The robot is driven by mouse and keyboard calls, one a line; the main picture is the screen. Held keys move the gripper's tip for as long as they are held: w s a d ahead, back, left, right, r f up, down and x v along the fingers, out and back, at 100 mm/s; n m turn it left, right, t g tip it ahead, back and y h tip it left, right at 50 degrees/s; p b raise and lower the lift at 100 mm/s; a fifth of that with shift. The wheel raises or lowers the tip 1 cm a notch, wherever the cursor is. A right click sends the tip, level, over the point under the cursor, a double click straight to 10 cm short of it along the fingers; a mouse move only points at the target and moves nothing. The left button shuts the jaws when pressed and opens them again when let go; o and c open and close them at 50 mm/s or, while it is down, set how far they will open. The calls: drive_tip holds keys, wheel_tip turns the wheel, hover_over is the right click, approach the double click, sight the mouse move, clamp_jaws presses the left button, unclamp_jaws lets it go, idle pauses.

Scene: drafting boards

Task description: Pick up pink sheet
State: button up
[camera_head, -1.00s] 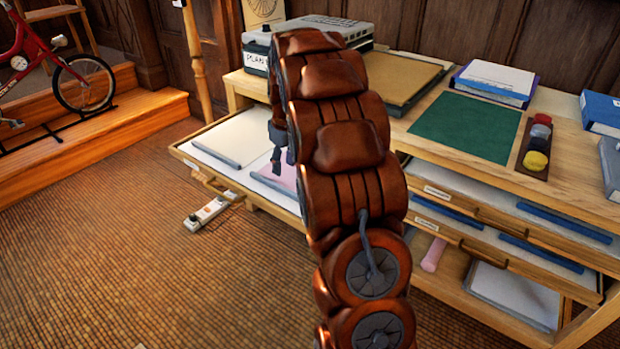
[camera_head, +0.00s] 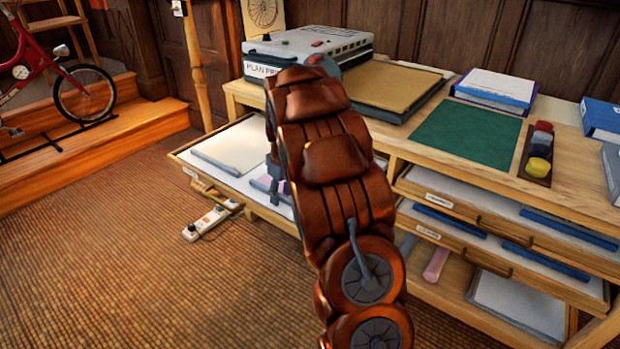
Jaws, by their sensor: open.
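A pink sheet (camera_head: 262,183) lies in the pulled-out drawer (camera_head: 183,158) at the left of the wooden cabinet. Only a small part of it shows; my arm and gripper cover the rest. My gripper (camera_head: 275,192) points down over the sheet, with its grey fingers partly hidden behind my reddish-brown arm. It is open. I cannot tell whether the fingertips touch the sheet.
A white pad (camera_head: 235,150) lies in the same drawer, left of the pink sheet. A grey plan printer (camera_head: 310,45), a green mat (camera_head: 466,133) and ink pots (camera_head: 540,150) stand on the cabinet top. A power strip (camera_head: 208,222) lies on the floor.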

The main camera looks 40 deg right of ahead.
drive_tip(key=shift+c, duration=0.4)
clamp_jaws()
drive_tip(key=shift+r, duration=0.15)
